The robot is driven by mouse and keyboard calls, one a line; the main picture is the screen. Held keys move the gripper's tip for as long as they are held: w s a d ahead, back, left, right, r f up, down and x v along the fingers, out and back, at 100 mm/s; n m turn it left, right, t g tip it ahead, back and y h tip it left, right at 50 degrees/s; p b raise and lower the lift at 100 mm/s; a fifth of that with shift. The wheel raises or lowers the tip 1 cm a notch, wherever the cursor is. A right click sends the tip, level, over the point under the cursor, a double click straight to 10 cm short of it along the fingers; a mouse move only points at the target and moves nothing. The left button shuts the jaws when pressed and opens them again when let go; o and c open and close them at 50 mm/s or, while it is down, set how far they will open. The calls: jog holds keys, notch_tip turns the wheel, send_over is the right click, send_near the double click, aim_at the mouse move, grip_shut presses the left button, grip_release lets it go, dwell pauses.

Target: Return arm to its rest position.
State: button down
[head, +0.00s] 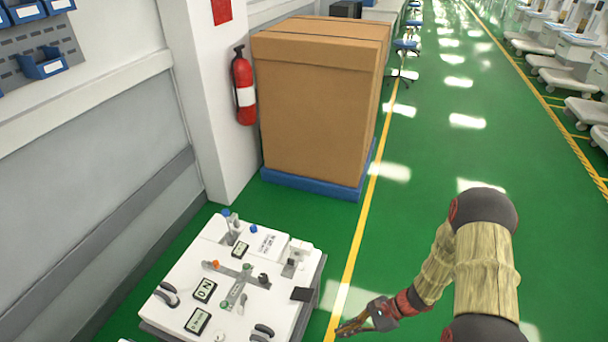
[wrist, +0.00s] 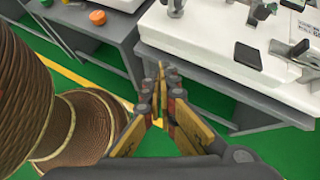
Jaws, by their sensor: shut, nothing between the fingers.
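My gripper (head: 352,327) is at the lower middle of the head view, over the green floor by the yellow line and to the right of the white-topped workstation (head: 215,262). My arm bends down to it from the right. The wrist view shows the gripper (wrist: 163,85) with its fingers together and nothing between them. Its tips point toward the gap beside the grey table (wrist: 205,85) that carries the white panel (wrist: 225,50). The gripper looks apart from the table.
A large cardboard box (head: 310,100) stands on a blue pallet (head: 315,185) beside a pillar with a fire extinguisher (head: 244,87). Several white carts (head: 565,75) line the far right. The green aisle (head: 430,130) between is clear. Another grey table (wrist: 95,25) shows in the wrist view.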

jog(key=s+d+r+n+t+h, duration=0.2)
jog(key=s+r+n+h, duration=0.1)
jog(key=r, duration=1.2)
jog(key=s+d+r+n+t+h, duration=0.2)
jog(key=s+r+n+h, duration=0.2)
jog(key=r, duration=1.1)
jog(key=s+d+r+n+t+h, duration=0.2)
jog(key=s+r+n, duration=0.3)
jog(key=r+n, duration=0.4)
notch_tip(320, 180, up, 7)
jog(key=shift+s+f+t+h, duration=0.1)
jog(key=shift+s+t+h, duration=0.3)
jog(key=shift+h, duration=0.3)
